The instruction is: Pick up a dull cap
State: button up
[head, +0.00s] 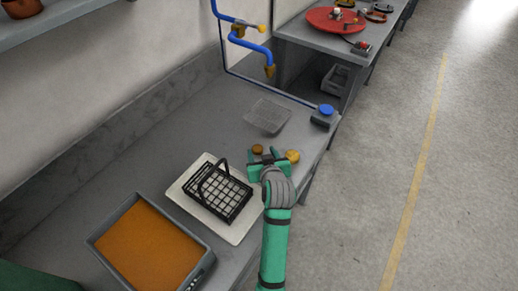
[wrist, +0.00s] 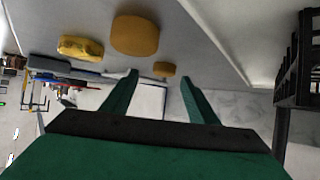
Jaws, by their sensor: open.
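My gripper (head: 266,153) is open and empty, low over the grey bench; its two green fingers also show in the wrist view (wrist: 159,78). A dull brown cap (head: 258,149) lies just beyond the fingers in the head view. A shinier yellow cap (head: 292,156) lies to the right of the gripper. The wrist view shows a large dull tan cap (wrist: 135,36), a shiny yellow one (wrist: 80,47) and a small dull one (wrist: 165,69) beyond the fingertips. The large cap seems hidden behind my gripper in the head view.
A black wire basket (head: 222,193) stands on a white tray (head: 180,194) left of my gripper. An orange-filled grey tub (head: 203,270) is nearer.

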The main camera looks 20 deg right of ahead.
aim_at(257, 147)
jog(key=w, duration=0.1)
jog(key=w+f, duration=0.1)
jog(key=w, duration=0.1)
jog(key=shift+a+f, duration=0.25)
jog(key=shift+d, duration=0.1)
jog(key=c, duration=1.1)
jog(key=shift+c, duration=0.2)
jog(key=shift+r, duration=0.2)
